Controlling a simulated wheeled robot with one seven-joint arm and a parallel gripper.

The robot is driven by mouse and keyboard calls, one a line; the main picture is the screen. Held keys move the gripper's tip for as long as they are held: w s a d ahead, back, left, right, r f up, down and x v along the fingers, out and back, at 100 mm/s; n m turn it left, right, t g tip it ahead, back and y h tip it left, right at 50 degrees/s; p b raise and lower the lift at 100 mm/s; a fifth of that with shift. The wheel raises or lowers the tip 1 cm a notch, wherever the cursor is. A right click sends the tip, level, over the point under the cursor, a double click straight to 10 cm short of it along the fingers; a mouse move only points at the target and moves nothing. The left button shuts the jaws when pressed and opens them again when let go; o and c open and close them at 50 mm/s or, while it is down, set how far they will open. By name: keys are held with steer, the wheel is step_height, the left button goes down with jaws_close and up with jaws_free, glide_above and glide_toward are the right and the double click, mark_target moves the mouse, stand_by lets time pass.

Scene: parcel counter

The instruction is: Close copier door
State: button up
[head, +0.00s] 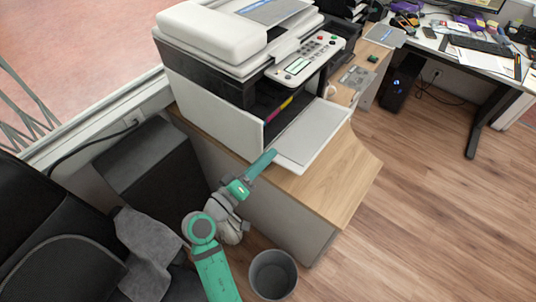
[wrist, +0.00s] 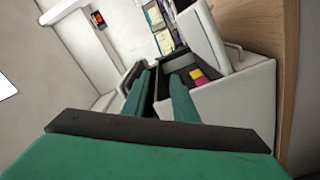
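The white copier (head: 207,101) stands on a wooden cabinet in the head view. Its front door (head: 312,133) is folded down and lies open, nearly flat, over the cabinet top. Yellow and magenta cartridges show in the opening; they also show in the wrist view (wrist: 203,80). My gripper (head: 270,156) is at the door's near left edge, its fingertips close to that corner; I cannot tell whether they touch it. In the wrist view its two green fingers (wrist: 158,88) stand apart with a dark gap and nothing visible held between them.
The wooden cabinet top (head: 335,180) is bare in front of the door. A grey bin (head: 273,275) stands on the floor near my arm. A dark chair (head: 75,270) and a dark box (head: 150,160) are at the left. The wooden floor at the right is open, up to a desk (head: 490,65).

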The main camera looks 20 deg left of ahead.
steer(key=v, duration=0.6)
steer(key=shift+s, duration=0.15)
stand_by(0.4)
steer(key=shift+r, duration=0.1)
stand_by(0.6)
steer(key=s+d+f+g+y, duration=0.2)
steer(key=s+d+f+y, duration=0.15)
steer(key=f, duration=0.55)
steer(key=s+d+f+g+y, duration=0.25)
steer(key=s+d+f, duration=0.25)
steer(key=f, duration=0.3)
steer(key=s+d+r+m+t, duration=0.1)
steer(key=s+d+r+m, duration=0.2)
steer(key=s, duration=0.4)
steer(key=s+d+r+m+t, duration=0.1)
steer(key=s+d+r+m, duration=0.2)
steer(key=s+d+m, duration=0.2)
steer(key=s+d, duration=0.3)
steer(key=shift+d+h, duration=0.35)
steer(key=shift+h, duration=0.05)
steer(key=shift+s+d+r+t, duration=0.25)
jaws_close()
